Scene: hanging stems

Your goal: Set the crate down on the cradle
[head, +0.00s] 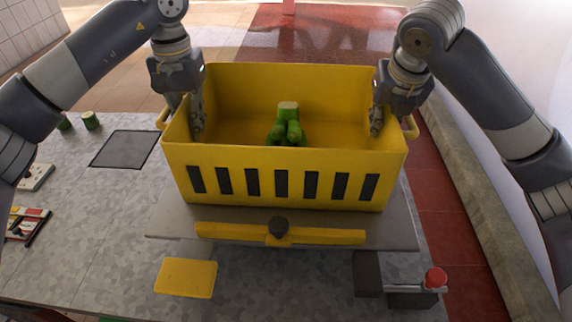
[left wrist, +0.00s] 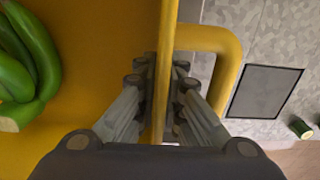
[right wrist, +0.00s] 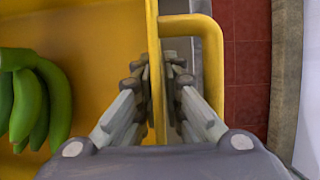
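The yellow crate (head: 290,175), with dark slots in its front wall, is level over a grey platform (head: 165,220) with a yellow bar (head: 330,236) along its front; this looks like the cradle. A bunch of green bananas (head: 288,125) lies in the crate. My left gripper (head: 197,118) is shut on the crate's left wall, one finger each side, beside the handle (left wrist: 232,60). My right gripper (head: 378,118) is shut on the right wall the same way, beside its handle (right wrist: 213,60). The crate hides its underside, so I cannot tell whether it touches the platform.
A dark square plate (head: 125,148) and cut green stubs (head: 91,121) are on the speckled counter at left. A yellow pad (head: 186,277) lies in front. A red knob (head: 436,277) is at front right. Red floor tiles (head: 445,215) run along the right.

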